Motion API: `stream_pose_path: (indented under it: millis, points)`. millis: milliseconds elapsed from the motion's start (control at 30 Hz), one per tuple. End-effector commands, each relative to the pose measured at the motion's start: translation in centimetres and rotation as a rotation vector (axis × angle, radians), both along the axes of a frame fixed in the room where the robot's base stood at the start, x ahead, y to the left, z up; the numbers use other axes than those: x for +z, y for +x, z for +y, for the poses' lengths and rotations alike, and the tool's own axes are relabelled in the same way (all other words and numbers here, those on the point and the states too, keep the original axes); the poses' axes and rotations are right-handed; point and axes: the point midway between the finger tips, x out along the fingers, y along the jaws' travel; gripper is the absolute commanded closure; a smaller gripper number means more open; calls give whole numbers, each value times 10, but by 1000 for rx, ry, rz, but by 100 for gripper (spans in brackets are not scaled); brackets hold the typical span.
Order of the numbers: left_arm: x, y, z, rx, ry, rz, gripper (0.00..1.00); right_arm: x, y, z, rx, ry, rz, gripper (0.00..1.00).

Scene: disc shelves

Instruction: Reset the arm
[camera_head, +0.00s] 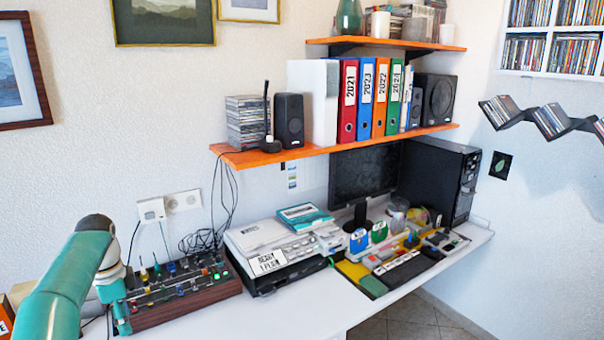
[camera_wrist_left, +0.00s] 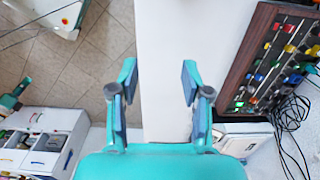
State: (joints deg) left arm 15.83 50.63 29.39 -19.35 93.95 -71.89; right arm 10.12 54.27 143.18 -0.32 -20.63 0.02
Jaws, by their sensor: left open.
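My left arm (camera_head: 75,285), teal with a dark rounded joint, comes in from the left over the near end of the white desk. My left gripper (camera_wrist_left: 159,78) is open in the left wrist view, its two teal fingers spread wide with nothing between them. Beneath the gap lie the desk's white top and edge. In the head view only a teal bit of the gripper (camera_head: 121,310) shows beside the wooden control box. My right gripper is not identifiable in either view.
The control box (camera_head: 180,295) with coloured knobs stands close by my left arm; it also shows right in the wrist view (camera_wrist_left: 270,55). A grey-white device (camera_head: 275,250), monitor (camera_head: 365,180) and computer tower (camera_head: 440,178) stand farther along. An orange shelf (camera_head: 330,147) overhangs the desk. Clear desktop lies in front.

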Motion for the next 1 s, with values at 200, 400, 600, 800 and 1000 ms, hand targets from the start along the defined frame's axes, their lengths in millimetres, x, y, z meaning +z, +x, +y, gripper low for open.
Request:
stream_pose_path:
  millis: [200,400,600,800,1000]
  points:
    - [-44,11,-18,30,-22,-5,52,-8,1,0,-1,0,-2,100]
    - [-93,19,-43,74,-52,-16,52,-15,0,0,0,0,-1,100]
    - [-162,18,-84,152,-105,-21,52,-26,0,0,0,0,-1,100]
    - [-266,-15,-157,322,-204,-9,52,-45,0,0,0,0,-1,100]
    - [-351,-91,-233,566,-298,36,52,-63,0,0,0,0,-1,100]
